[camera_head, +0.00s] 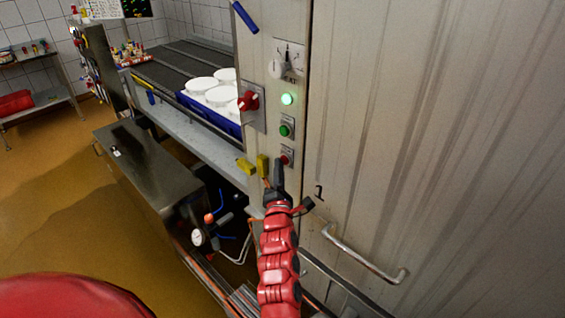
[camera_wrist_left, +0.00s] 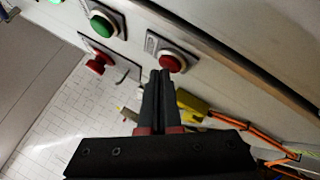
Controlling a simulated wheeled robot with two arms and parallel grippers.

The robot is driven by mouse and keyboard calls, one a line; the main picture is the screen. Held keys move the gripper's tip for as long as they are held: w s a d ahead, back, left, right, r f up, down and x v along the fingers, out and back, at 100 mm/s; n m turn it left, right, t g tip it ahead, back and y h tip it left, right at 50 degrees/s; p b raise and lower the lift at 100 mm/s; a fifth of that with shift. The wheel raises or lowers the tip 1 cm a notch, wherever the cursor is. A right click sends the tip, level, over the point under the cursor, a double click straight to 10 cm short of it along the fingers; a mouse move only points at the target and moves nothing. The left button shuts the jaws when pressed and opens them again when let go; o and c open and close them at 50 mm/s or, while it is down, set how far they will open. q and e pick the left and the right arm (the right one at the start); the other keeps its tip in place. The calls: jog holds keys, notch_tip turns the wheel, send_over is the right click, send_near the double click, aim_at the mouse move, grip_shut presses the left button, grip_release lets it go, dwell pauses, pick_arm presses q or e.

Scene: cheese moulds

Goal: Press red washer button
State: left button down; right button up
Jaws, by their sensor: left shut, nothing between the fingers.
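The red washer button (camera_head: 285,159) sits lowest in the column of controls on the pale metal panel, partly behind my gripper in the head view. It shows clearly as a round red button (camera_wrist_left: 170,64) on a grey plate in the left wrist view. My left gripper (camera_head: 279,163) is shut and empty, fingers pointing at the panel. In the wrist view its fingertips (camera_wrist_left: 160,73) overlap the lower left edge of the red button; I cannot tell whether they touch it. My right gripper is not in view.
Yellow blocks (camera_head: 246,166) sit left of my gripper. A door handle (camera_head: 364,254) stands out at right. A blue crate (camera_head: 218,117) holds white moulds on the conveyor.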

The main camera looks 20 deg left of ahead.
pick_arm(q)
jog(key=shift+w+d, duration=0.1)
jog(key=shift+w, duration=0.05)
dwell(0.5)
jog(key=shift+s+a+b, duration=0.3)
jog(key=shift+s+b, duration=0.35)
jog(key=shift+s, duration=0.2)
jog(key=shift+s, duration=0.1)
jog(key=s+b, duration=0.1)
jog(key=s+a, duration=0.1)
jog(key=s, duration=0.1)
jog(key=s+b, duration=0.1)
jog(key=shift+s+a+b, duration=0.3)
dwell(0.4)
